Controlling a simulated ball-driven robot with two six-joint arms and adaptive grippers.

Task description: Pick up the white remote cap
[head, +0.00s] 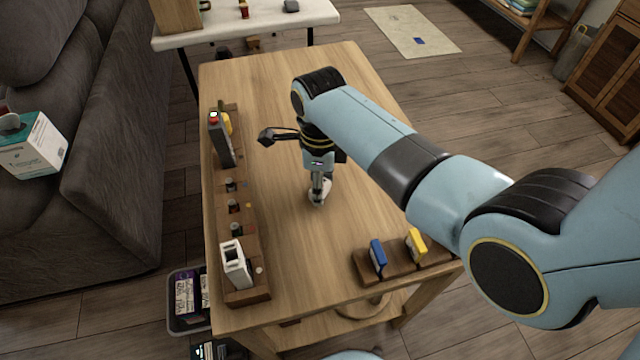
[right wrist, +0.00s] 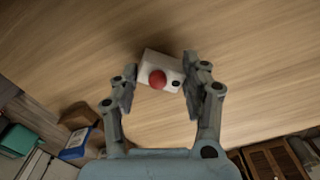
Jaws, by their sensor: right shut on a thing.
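The white remote cap (right wrist: 150,63), a small white block with a red round button and a dark dot, sits between the fingers of my right gripper (right wrist: 160,76) in the right wrist view. The fingers are shut on its two ends. In the head view my right gripper (head: 318,190) points down over the middle of the wooden table, and the cap is mostly hidden under it. I cannot tell whether the cap touches the tabletop. My left gripper is not in view.
A long wooden rack (head: 246,296) along the table's left side holds a grey remote (head: 220,140) and a white hollow body (head: 236,262). A small wooden holder (head: 400,266) at the front right bears a blue piece (head: 377,255) and a yellow piece (head: 416,242). The far tabletop is clear.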

